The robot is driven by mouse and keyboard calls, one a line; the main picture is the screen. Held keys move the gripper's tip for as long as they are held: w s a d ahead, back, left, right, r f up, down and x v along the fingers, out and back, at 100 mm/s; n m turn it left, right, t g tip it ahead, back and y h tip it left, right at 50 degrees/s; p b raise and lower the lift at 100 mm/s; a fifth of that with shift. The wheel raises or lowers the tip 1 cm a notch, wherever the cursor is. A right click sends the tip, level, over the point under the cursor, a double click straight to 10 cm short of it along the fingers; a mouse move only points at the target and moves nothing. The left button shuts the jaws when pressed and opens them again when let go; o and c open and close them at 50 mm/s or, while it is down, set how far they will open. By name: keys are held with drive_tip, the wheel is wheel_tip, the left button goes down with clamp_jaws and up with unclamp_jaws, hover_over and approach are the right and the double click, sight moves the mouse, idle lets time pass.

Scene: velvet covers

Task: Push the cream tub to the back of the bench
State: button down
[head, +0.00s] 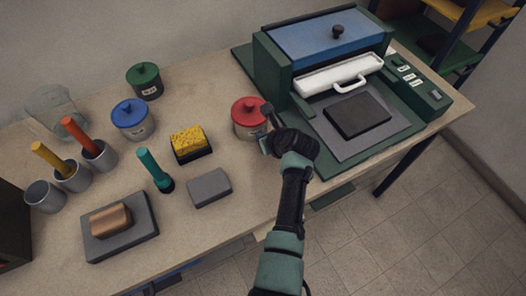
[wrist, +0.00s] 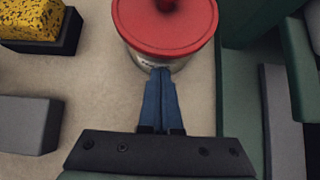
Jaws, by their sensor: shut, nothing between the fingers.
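The red-lidded tub (head: 249,118) is right of the middle, beside the green machine. The blue-lidded tub (head: 133,119) and green-lidded tub (head: 145,81) stand farther left. My gripper (wrist: 162,72) is shut and empty, its blue fingertips at the near side of the red-lidded tub (wrist: 165,25), just below the lid. I cannot tell whether they touch. In the head view my gripper (head: 267,109) partly covers that tub's right side.
The green machine (head: 270,68) with a white handle borders the right. Cups with handles (head: 45,196) stand far left. Bare bench shows behind the red-lidded tub, up to the wall.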

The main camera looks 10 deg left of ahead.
sight(261, 127)
drive_tip(key=shift+w+a+f+b, duration=0.1)
drive_tip(key=shift+w+a+b, duration=0.3)
drive_tip(key=shift+w+b, duration=0.45)
drive_tip(key=shift+w+a+b, duration=0.35)
drive_tip(key=shift+w+b, duration=0.45)
drive_tip(key=shift+w, duration=0.05)
drive_tip(key=shift+w+a+b, duration=0.3)
drive_tip(key=shift+w+b, duration=0.3)
drive_tip(key=shift+w, duration=0.05)
drive_tip(key=shift+w+a+b, duration=0.3)
drive_tip(key=shift+w+b, duration=0.45)
drive_tip(key=shift+b, duration=0.3)
drive_tip(key=w+b, duration=0.1)
drive_tip(key=b, duration=0.1)
drive_tip(key=w+a+b, duration=0.1)
drive_tip(key=w+b, duration=0.1)
drive_tip(key=shift+a, duration=0.15)
drive_tip(key=shift+w+a+b, duration=0.1)
drive_tip(key=shift+b, duration=0.25)
